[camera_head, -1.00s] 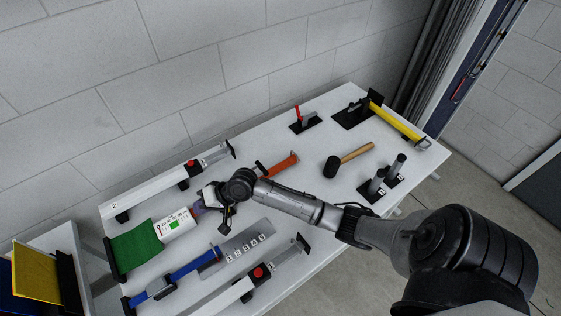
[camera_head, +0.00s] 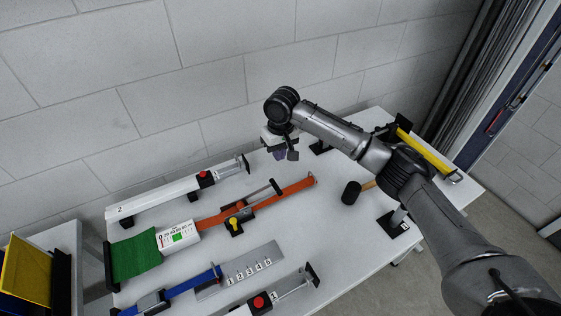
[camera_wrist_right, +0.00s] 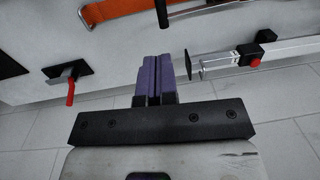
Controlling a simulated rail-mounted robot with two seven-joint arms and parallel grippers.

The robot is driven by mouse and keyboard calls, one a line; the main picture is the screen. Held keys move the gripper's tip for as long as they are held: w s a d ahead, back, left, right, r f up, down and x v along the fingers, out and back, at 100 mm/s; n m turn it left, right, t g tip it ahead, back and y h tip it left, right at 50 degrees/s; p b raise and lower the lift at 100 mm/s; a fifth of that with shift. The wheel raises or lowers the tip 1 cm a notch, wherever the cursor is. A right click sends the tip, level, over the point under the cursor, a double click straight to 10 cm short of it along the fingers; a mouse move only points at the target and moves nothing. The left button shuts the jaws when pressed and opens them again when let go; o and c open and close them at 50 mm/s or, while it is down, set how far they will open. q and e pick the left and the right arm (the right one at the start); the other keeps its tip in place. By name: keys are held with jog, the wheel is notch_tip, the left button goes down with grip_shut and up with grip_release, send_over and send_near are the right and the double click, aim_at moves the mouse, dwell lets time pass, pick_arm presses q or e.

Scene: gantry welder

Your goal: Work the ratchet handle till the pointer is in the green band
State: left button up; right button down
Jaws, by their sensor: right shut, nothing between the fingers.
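The ratchet (camera_head: 236,226) sits on the orange strap (camera_head: 293,188), with a yellow knob on it. Its handle appears to be the lever with the black grip (camera_head: 275,187), lying along the strap toward the upper right. The gauge box (camera_head: 178,236) is white with a green patch, at the strap's left end beside a green cloth. Its pointer is too small to read. My right gripper (camera_head: 282,155) is raised beyond the strap near the wall side, apart from the handle. Its purple fingers (camera_wrist_right: 155,80) are shut and empty. The black grip (camera_wrist_right: 162,12) shows at the wrist view's top. My left gripper is out of view.
A rail with a red button (camera_head: 205,177) lies on the table's wall side. A blue strap (camera_head: 190,284) and numbered plate (camera_head: 245,268) lie nearer. A mallet (camera_head: 351,192) and yellow bar (camera_head: 425,155) are to the right. A red-handled clamp (camera_wrist_right: 70,90) shows in the wrist view.

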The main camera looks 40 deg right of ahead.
jog(key=b, duration=0.2)
send_near(277, 185)
jog(key=f, duration=0.5)
jog(key=shift+w+a+f, duration=0.2)
jog(key=shift+a+f, duration=0.05)
jog(key=shift+a, duration=0.05)
jog(key=shift+f, duration=1)
jog(key=shift+a, duration=0.1)
jog(key=p, duration=0.2)
jog(key=shift+f+y+p, duration=0.2)
jog(key=shift+y+p, duration=0.2)
jog(key=shift+s+d+f+y+p, duration=0.1)
jog(key=shift+d+f+y+p, duration=0.35)
jog(key=shift+f+p, duration=0.1)
jog(key=shift+f, duration=0.25)
jog(key=shift+f, duration=0.1)
